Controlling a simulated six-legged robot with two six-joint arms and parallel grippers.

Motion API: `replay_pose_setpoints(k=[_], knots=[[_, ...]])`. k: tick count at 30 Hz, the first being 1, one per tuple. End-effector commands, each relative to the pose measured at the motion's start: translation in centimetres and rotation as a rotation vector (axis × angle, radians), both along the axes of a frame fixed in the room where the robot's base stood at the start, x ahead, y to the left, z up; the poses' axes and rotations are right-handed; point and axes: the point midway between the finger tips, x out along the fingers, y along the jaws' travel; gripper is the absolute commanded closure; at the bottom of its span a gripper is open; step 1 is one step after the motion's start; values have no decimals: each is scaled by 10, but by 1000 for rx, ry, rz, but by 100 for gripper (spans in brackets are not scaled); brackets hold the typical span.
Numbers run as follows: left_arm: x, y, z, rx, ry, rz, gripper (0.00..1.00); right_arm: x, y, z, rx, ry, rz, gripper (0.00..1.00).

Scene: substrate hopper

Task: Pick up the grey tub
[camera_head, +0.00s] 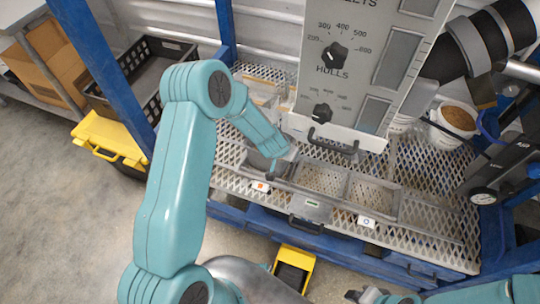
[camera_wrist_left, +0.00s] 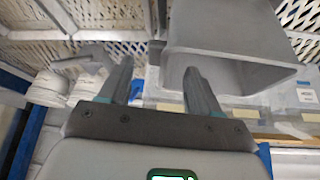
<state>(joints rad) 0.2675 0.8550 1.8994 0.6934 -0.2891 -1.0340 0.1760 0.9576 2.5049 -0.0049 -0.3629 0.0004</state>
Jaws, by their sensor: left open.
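A grey box-shaped tub (camera_wrist_left: 225,38) shows large at the upper right of the left wrist view, with its open end towards the lower right. In the head view a grey tub (camera_head: 262,161) sits on the mesh shelf, partly hidden by my left gripper (camera_head: 273,163). In the left wrist view my left gripper (camera_wrist_left: 160,80) has its two fingers apart with nothing between them. Its right finger overlaps the tub's near edge in the picture; I cannot tell if they touch. My right gripper (camera_head: 372,296) is only partly in view at the bottom edge.
A grey panel with dials (camera_head: 362,60) hangs over the shelf. A divided tray with a handle (camera_head: 306,225) lies beside the tub. A white bucket (camera_head: 440,133) of brown material stands at right. Blue posts (camera_head: 105,60) frame the mesh shelf (camera_head: 425,215). A black crate (camera_head: 150,75) stands left.

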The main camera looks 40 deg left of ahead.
Motion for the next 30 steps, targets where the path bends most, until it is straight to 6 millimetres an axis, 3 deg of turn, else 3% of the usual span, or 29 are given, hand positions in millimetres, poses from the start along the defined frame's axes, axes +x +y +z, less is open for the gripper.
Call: replay_pose_setpoints(k=[12, 20, 21, 26, 27, 30], knots=[[29, 0, -44, -1, 0, 0, 37, 0, 0, -5, 0, 0, 0, 61], [31, 0, -47, 0, 0, -1, 37, 0, 0, -5, 0, 0, 0, 61], [31, 0, -47, 0, 0, -1, 44, 0, 0, -5, 0, 0, 0, 61], [31, 0, -47, 0, 0, -1, 96, 0, 0, -5, 0, 0, 0, 61], [31, 0, -47, 0, 0, -1, 100, 0, 0, -5, 0, 0, 0, 61], [32, 1, -45, 3, -4, -3, 100, 0, 0, -5, 0, 0, 0, 61]])
